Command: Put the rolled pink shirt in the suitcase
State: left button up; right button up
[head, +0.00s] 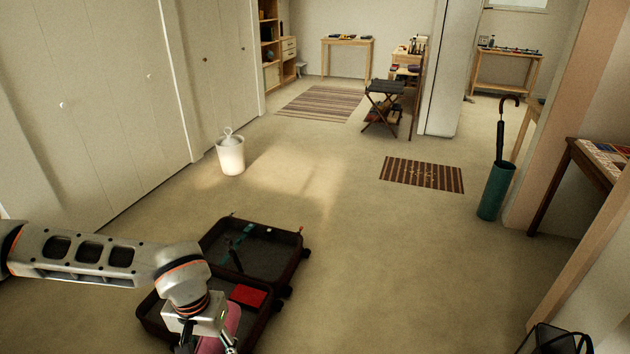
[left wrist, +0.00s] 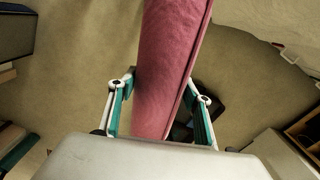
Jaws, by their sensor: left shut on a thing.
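The rolled pink shirt (left wrist: 172,60) is a long roll between the two fingers of my left gripper (left wrist: 162,88) in the left wrist view. My left gripper is shut on it. In the head view, only part of the shirt (head: 233,318) shows beside my left gripper (head: 214,345), over the near half of the suitcase; the wrist hides the rest. The open dark suitcase (head: 291,262) lies on the floor. I cannot tell whether the shirt touches it. My right gripper is not in view.
A red item (head: 248,296) lies in the suitcase's near half, and a teal strap (head: 240,240) in the far half. A white bin (head: 230,155) stands beyond. A green umbrella stand (head: 495,191) is at right. The carpet right of the suitcase is clear.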

aim_at(261, 266)
jog(key=i+j+z, duration=0.1)
jog(key=i+z, duration=0.2)
jog(key=i, duration=0.95)
jog(key=i+l, duration=0.1)
jog(key=i, duration=1.2)
jog(key=i+u, duration=0.4)
jog(key=i+l+u, duration=0.1)
jog(key=i+u, duration=0.35)
jog(key=i, duration=0.15)
jog(key=u, duration=0.25)
